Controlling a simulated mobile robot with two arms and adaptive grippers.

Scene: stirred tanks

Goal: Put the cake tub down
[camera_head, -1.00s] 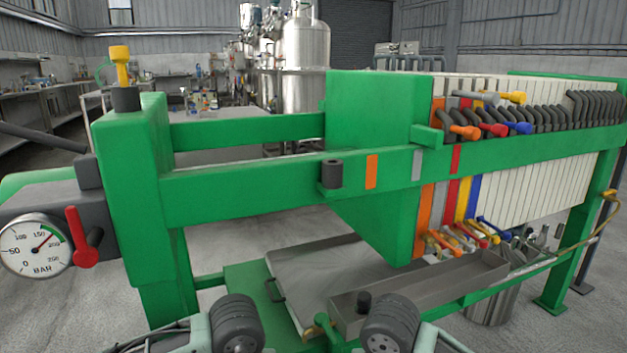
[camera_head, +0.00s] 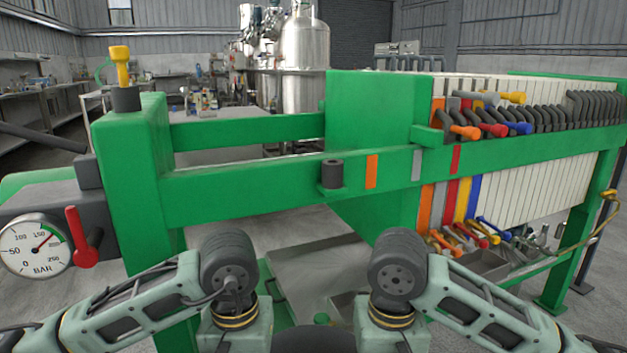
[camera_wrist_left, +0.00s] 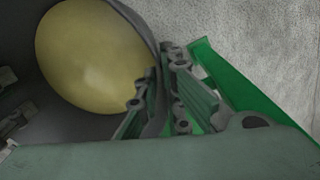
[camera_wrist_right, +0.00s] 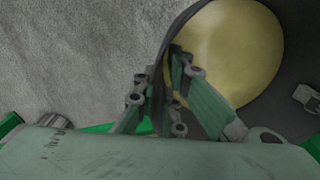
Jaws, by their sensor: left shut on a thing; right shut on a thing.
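The cake tub is a dark grey round tub with a pale yellow disc-shaped mass inside. Its rim shows in the left wrist view (camera_wrist_left: 146,22) and in the right wrist view (camera_wrist_right: 180,25). My left gripper (camera_wrist_left: 165,85) is shut on the tub's wall on one side. My right gripper (camera_wrist_right: 163,85) is shut on its wall on the other side. In the head view both wrists are low in front of the green press frame (camera_head: 250,195), and the fingers are hidden. A dark rounded shape shows at the bottom middle there; I cannot tell whether it is the tub.
A pale tray (camera_head: 310,268) lies low under the press, partly hidden by my arms. A grey metal trough (camera_head: 485,263) is right of it. A pressure gauge (camera_head: 35,248) with a red lever (camera_head: 80,240) is at the left. Bare concrete floor shows beside the press.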

